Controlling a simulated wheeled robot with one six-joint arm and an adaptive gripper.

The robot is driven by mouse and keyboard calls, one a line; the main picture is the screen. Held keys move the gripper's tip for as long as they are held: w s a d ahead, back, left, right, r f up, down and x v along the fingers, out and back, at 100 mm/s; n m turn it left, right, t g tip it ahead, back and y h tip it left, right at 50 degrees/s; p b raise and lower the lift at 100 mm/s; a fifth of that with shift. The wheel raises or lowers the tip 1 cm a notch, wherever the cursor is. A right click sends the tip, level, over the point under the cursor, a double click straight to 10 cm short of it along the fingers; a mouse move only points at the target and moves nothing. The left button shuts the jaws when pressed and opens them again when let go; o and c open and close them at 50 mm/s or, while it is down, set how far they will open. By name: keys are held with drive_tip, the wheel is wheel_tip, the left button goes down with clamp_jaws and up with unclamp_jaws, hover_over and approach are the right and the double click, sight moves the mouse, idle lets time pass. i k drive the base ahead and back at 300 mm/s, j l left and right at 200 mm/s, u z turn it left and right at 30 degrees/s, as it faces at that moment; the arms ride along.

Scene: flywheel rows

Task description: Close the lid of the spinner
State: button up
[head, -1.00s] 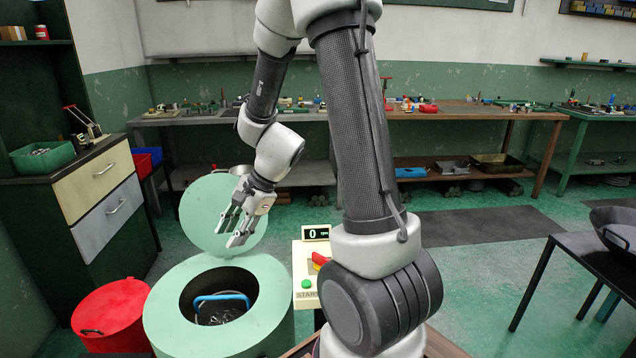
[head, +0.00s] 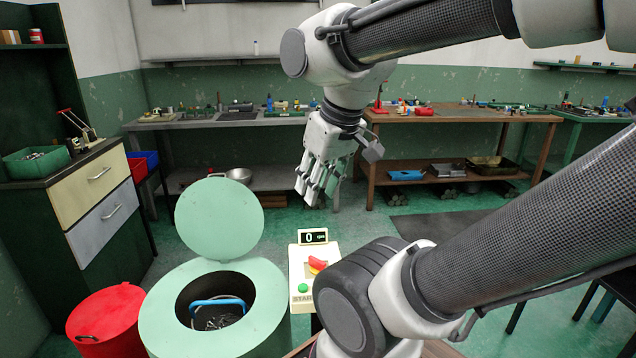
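The spinner (head: 160,318) is a round pale green drum at the lower left. Its lid (head: 219,220) stands raised at the back of the drum, so the round opening is uncovered. Inside sits a basket with a blue handle (head: 216,301) and small metal parts. My gripper (head: 318,188) hangs in the air with its fingers pointing down, to the right of the lid and above the control box. It touches nothing that I can see. Its fingers look apart with nothing between them.
The control box (head: 302,264) beside the spinner has a display reading 0, a red switch and a green button. A red bin (head: 107,316) stands left of the spinner. A drawer cabinet (head: 100,205) is at the left. Workbenches line the back wall.

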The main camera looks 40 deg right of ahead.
sight(217, 217)
drive_tip(key=k, duration=0.55)
drive_tip(key=k+z, duration=0.1)
drive_tip(key=z, duration=1.4)
drive_tip(key=i+l+z, duration=0.1)
drive_tip(key=i, duration=0.45)
drive_tip(key=i+l, duration=0.3)
drive_tip(key=i, duration=0.25)
drive_tip(key=i+l+z, duration=0.15)
drive_tip(key=i, duration=0.35)
drive_tip(key=i+j+u, duration=0.15)
drive_tip(key=i+u, duration=0.2)
drive_tip(key=i, duration=0.35)
drive_tip(key=i+l+u, duration=0.1)
drive_tip(key=i+u, duration=0.25)
drive_tip(key=i, duration=0.35)
drive_tip(key=i+l+u, duration=0.3)
drive_tip(key=i, duration=0.4)
drive_tip(key=i+u, duration=0.25)
drive_tip(key=u, duration=0.15)
drive_tip(key=i+u, duration=0.35)
drive_tip(key=i+l+u, duration=0.1)
drive_tip(key=u, duration=0.3)
drive_tip(key=i+l+u, duration=0.2)
drive_tip(key=i+u, duration=0.2)
drive_tip(key=u, duration=2.1)
drive_tip(key=k+j, duration=0.05)
drive_tip(key=j, duration=0.05)
